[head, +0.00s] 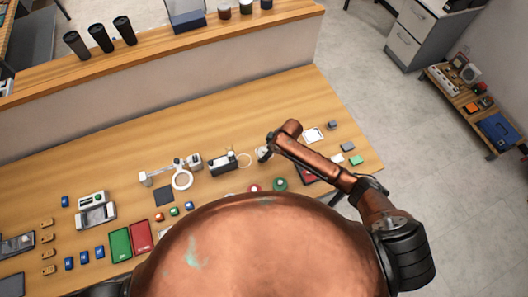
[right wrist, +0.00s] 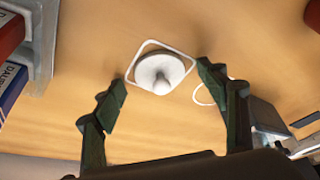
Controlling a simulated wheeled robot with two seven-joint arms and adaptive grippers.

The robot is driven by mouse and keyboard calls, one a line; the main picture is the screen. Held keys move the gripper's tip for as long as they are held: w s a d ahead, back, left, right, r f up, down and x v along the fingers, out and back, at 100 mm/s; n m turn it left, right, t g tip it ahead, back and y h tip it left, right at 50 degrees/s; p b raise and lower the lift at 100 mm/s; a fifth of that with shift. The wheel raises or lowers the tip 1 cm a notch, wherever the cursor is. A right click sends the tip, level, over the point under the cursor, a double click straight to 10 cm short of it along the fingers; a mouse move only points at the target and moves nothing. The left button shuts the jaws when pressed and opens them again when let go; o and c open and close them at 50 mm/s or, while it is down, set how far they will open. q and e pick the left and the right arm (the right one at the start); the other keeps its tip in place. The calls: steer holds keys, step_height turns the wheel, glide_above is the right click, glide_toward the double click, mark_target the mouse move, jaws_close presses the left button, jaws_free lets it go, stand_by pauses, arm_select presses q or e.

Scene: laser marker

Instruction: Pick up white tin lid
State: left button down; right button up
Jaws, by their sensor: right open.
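In the right wrist view, the white tin lid (right wrist: 160,72) lies on the wooden table. It has a round centre with a pale knob, inside a thin rounded-square white outline. My right gripper (right wrist: 163,80) is open, with one dark green finger on each side of the lid; I cannot tell the height gap. In the head view, my right gripper (head: 265,152) is over the middle of the table and mostly covers the lid; only a pale edge shows beside it. My left gripper is not in view.
A black device (head: 223,165) with a white cable stands just left of my right gripper. A magnifier stand (head: 182,180) is further left. A raised shelf (head: 180,55) runs along the back. The table between gripper and shelf is clear.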

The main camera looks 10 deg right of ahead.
steer(key=c, duration=1)
steer(key=shift+o, duration=0.2)
steer(key=shift+r, duration=0.15)
